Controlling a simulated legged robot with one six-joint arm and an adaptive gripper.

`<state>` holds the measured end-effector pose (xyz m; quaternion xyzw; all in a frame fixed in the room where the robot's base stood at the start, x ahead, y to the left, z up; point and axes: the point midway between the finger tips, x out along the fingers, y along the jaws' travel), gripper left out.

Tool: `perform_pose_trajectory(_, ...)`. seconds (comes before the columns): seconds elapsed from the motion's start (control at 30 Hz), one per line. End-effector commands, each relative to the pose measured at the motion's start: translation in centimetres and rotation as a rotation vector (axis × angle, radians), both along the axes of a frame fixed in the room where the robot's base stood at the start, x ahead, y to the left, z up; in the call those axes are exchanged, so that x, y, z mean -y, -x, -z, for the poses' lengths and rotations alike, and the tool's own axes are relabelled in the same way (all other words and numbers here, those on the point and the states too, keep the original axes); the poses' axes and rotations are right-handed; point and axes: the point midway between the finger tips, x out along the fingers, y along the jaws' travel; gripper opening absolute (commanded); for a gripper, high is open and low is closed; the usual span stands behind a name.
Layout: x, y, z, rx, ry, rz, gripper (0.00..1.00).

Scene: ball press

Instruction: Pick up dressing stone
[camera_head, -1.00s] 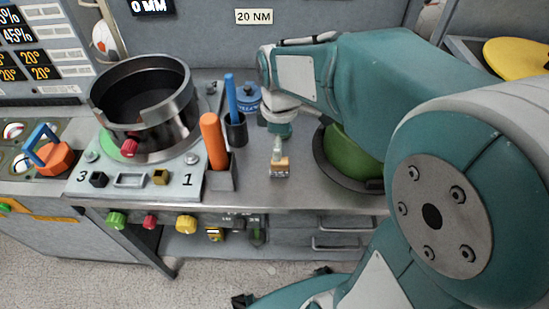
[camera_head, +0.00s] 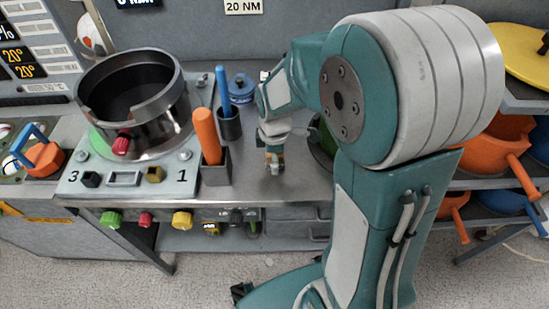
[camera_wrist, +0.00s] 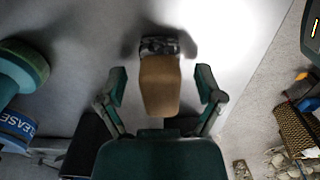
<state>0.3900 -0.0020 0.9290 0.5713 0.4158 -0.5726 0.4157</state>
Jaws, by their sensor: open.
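The dressing stone appears as a tan block (camera_wrist: 160,88) with a dark, mottled end, on the grey bench top in the wrist view. My gripper (camera_wrist: 161,80) is open, with one finger on each side of the block. A gap shows between each finger and the block. In the head view my gripper (camera_head: 273,152) points down at the bench near its front edge. It hides most of the block there.
An orange-handled tool (camera_head: 207,135) in a dark holder and a blue stick (camera_head: 223,88) in a cup stand left of my gripper. The ball press (camera_head: 130,105) is further left. A blue-lidded jar (camera_head: 241,88) stands behind. A green bowl is mostly hidden by my arm.

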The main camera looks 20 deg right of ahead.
Motion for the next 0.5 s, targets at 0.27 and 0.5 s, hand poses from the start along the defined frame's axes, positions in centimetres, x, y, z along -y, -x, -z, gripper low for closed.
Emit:
perform_pose_trajectory(0.27, -0.01, 0.00, 0.25, 0.000, 0.000, 0.000, 0.77)
perform_pose_trajectory(0.5, -0.01, 0.00, 0.24, 0.000, 0.000, 0.000, 0.00)
